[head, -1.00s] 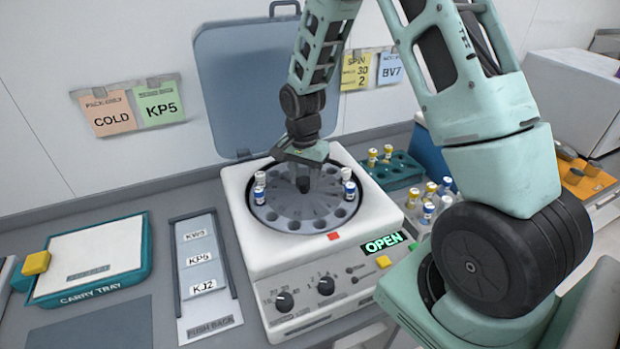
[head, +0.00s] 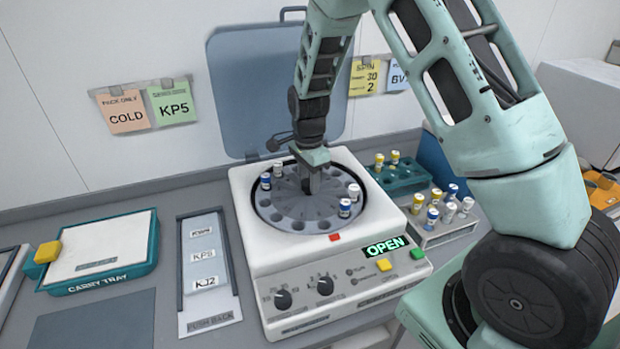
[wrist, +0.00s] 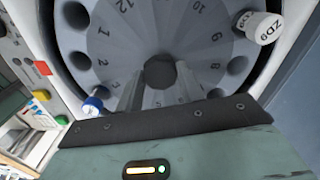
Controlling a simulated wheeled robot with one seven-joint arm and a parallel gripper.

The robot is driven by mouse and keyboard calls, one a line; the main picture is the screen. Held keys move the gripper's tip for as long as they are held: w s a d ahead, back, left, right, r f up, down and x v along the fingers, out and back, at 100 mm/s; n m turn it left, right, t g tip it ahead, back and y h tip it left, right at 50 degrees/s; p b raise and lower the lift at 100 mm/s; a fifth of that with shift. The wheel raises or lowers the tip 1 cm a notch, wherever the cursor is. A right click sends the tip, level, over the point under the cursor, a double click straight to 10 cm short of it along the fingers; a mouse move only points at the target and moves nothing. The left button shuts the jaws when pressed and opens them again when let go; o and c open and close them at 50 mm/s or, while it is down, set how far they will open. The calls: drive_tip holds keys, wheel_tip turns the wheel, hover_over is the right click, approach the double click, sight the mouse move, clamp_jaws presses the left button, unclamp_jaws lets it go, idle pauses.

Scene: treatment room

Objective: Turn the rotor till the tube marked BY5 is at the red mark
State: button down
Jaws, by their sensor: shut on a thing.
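My gripper (head: 312,188) points down at the middle of the rotor (head: 292,213) and is shut on its centre hub; its fingers also show in the wrist view (wrist: 160,88). The rotor sits in the open white centrifuge (head: 245,235). Two tubes stand at its back left, one blue-capped (head: 265,181), and two at its right, one white-capped (head: 354,190) and one blue (head: 345,207). The red mark (head: 335,237) is on the front rim, with empty holes beside it. In the wrist view a white-capped tube reads ZD9 (wrist: 264,27). I cannot read BY5 on any tube.
The raised lid (head: 245,90) stands behind. A teal rack (head: 405,178) and a white rack (head: 445,234) with several tubes stand to the right. The display reads OPEN (head: 386,247). A label panel (head: 205,255) and carry tray (head: 100,250) lie left.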

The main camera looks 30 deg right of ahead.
drive_tip(key=shift+r+m+p, duration=0.15)
drive_tip(key=shift+m+p, duration=1.25)
drive_tip(key=shift+m, duration=1.7)
drive_tip(key=shift+m+p, duration=1.4)
drive_tip(key=shift+m, duration=0.8)
drive_tip(key=shift+m+p, duration=0.3)
drive_tip(key=shift+m, duration=0.2)
drive_tip(key=c, duration=0.9)
unclamp_jaws()
wheel_tip(320, 180, up, 17)
drive_tip(key=b, duration=0.3)
